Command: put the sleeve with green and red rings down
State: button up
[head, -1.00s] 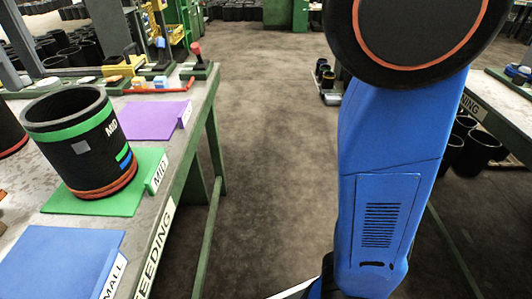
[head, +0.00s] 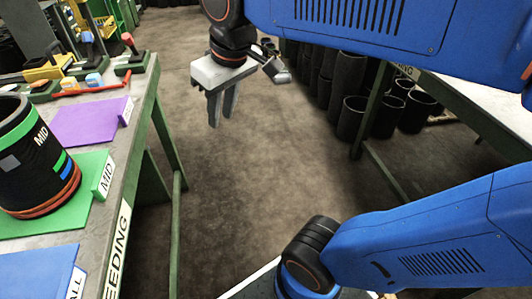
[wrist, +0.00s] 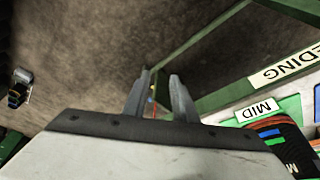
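The black sleeve (head: 32,170) with a green ring near its top and red-orange rings at its base stands upright on the green mat (head: 80,213) marked MID, cut by the left edge of the head view. Part of it also shows at the right edge of the wrist view (wrist: 288,138). My gripper (head: 221,118) hangs over the aisle, right of the bench and apart from the sleeve. In the wrist view its two fingers (wrist: 160,76) stand apart with nothing held between them.
The feeding bench (head: 128,170) also carries a purple mat (head: 90,122), a blue mat (head: 35,275) and several fixtures behind. Dark sleeves (head: 352,118) stand on the floor by another bench at right. The aisle floor (head: 235,190) is clear.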

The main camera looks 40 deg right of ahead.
jog(key=s+d+f+m, duration=0.1)
jog(key=s+d+f, duration=0.2)
jog(key=f, duration=0.2)
jog(key=s+d+f+m+t, duration=0.1)
jog(key=s+d+f+m, duration=0.1)
jog(key=s+d+f, duration=0.2)
notch_tip(320, 180, down, 3)
jog(key=shift+d+r+h, duration=0.15)
jog(key=shift+r+h, duration=0.05)
jog(key=shift+h, duration=0.2)
dwell(0.6)
jog(key=shift+o, duration=1)
